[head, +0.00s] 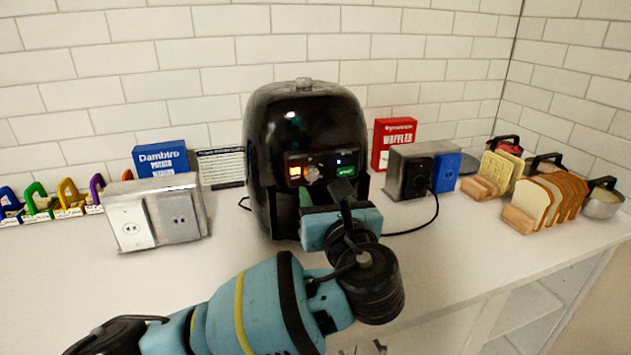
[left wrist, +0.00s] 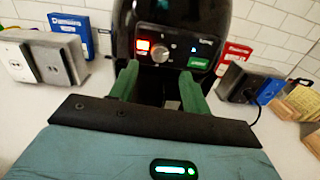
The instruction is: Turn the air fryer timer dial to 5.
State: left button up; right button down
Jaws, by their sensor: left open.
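The black air fryer (head: 305,120) stands on the counter against the tiled wall. Its front panel carries a lit orange display, a small round timer dial (head: 311,173) and a green label. In the left wrist view the silver dial (left wrist: 160,54) sits between the orange display and the green label. My left gripper (left wrist: 160,78) is open and empty, its two green fingers pointing at the panel just below the dial, apart from it. In the head view the gripper's body hides the lower front of the air fryer. The dial's markings are too small to read. My right gripper is not in view.
A metal outlet box (head: 155,211) stands left of the air fryer. A second metal box (head: 408,174) with a cord stands right of it, by red and blue boxes. Bread slices (head: 545,196) stand farther right. The front counter is mostly clear.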

aim_at(313, 176)
pick_arm(q)
jog(key=x, duration=0.4)
jog(key=shift+w+a, duration=0.15)
jog(key=shift+w, duration=0.2)
jog(key=shift+w+a, duration=0.1)
jog(key=shift+w, duration=0.25)
jog(key=shift+c, duration=0.3)
